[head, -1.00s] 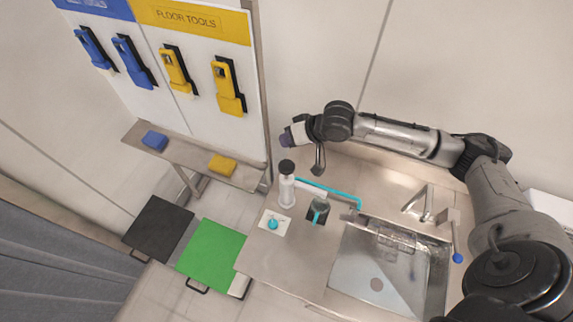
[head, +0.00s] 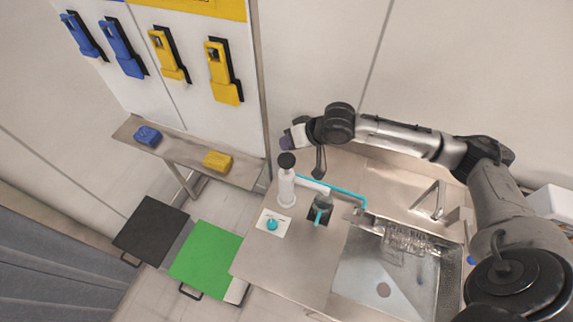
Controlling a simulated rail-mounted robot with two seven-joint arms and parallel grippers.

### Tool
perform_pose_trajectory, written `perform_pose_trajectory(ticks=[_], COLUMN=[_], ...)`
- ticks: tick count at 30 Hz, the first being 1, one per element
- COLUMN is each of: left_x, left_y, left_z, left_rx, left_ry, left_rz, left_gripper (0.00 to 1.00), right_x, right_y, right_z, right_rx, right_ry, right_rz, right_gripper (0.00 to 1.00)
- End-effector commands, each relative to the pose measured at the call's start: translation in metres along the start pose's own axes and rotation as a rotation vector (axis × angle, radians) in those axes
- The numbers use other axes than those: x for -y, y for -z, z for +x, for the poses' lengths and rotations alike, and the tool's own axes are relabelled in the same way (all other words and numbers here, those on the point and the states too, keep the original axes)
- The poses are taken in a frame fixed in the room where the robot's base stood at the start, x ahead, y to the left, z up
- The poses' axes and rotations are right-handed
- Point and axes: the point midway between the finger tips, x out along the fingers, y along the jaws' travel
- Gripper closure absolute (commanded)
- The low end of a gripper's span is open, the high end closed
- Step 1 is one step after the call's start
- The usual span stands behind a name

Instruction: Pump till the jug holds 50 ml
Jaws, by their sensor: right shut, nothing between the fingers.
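A white pump bottle (head: 287,188) with a black top stands upright on the steel counter. The jug (head: 320,209), a small dark-looking vessel with a teal handle, stands just right of it on the counter. Its liquid level is too small to read. A teal tube (head: 345,190) runs right from near the pump towards the sink. My right gripper (head: 318,172) is shut and empty, behind and to the right of the pump's black top, apart from it in the picture. Its fingertips are hard to make out. My left gripper is out of view.
A white card with a teal knob (head: 272,225) lies in front of the pump. A sink (head: 383,275) with a clear rack (head: 405,238) and a tap (head: 438,198) is at the right. A shelf (head: 190,157) with blue and yellow blocks stands at the left. The front counter is clear.

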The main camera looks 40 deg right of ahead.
Motion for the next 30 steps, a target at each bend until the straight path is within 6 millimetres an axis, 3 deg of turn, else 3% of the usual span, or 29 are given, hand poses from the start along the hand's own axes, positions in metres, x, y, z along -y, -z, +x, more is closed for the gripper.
perform_pose_trajectory(ticks=[1,9,30], left_x=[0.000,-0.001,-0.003], left_y=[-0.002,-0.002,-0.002], left_z=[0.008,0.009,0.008], left_rx=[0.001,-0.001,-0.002], left_ry=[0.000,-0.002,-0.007], left_rz=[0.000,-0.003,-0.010], left_gripper=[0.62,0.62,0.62], right_x=[-0.005,-0.014,-0.015], right_y=[-0.005,-0.014,-0.015], right_z=[0.007,0.019,0.020], right_rx=[0.001,0.000,0.000], right_ry=[0.000,-0.001,-0.001], right_rz=[0.001,0.001,0.000], right_gripper=[1.00,1.00,1.00])
